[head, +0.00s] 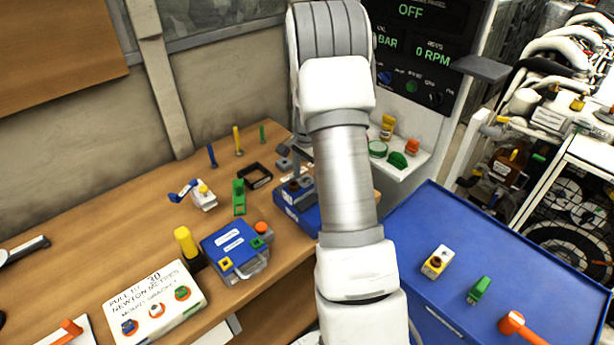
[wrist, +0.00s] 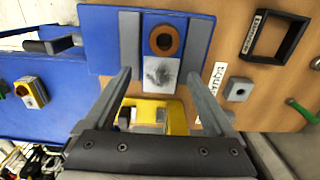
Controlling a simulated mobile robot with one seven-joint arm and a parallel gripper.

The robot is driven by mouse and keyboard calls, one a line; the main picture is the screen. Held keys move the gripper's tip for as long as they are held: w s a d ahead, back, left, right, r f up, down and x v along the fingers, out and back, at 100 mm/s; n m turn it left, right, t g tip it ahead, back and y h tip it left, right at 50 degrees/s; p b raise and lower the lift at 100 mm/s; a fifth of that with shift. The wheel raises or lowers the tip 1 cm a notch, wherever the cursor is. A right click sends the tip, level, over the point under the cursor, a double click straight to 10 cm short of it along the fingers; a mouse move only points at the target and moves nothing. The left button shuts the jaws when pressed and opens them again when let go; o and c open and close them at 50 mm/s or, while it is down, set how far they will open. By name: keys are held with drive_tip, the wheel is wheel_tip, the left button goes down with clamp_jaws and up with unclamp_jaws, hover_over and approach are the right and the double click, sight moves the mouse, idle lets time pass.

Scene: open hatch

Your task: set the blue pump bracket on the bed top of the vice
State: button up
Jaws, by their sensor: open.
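The blue pump bracket (wrist: 148,47), with a brown ring on its blue part and a silver-grey part below, shows beyond my fingertips in the wrist view. It appears to rest on the blue vice (wrist: 103,40), between two grey bars; exact contact is hard to tell. In the head view the bracket (head: 293,187) shows small on the vice (head: 296,207), left of my arm, which hides part of the vice. My gripper (wrist: 158,76) is open, its fingers apart on either side of the bracket's silver end and empty. It is mostly hidden in the head view.
A yellow part (wrist: 176,116) lies beneath my fingers. A black square frame (head: 255,175) and a grey block (wrist: 238,90) lie beside the vice. A blue box (head: 235,245) stands nearer. The blue table (head: 405,225) at right holds a yellow-grey bracket (head: 437,262).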

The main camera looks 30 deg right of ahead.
drive_tip(key=shift+o, duration=0.8)
drive_tip(key=shift+f, duration=0.1)
drive_tip(key=shift+r, duration=0.2)
drive_tip(key=shift+r+p, duration=2.2)
drive_tip(key=shift+r, duration=1.2)
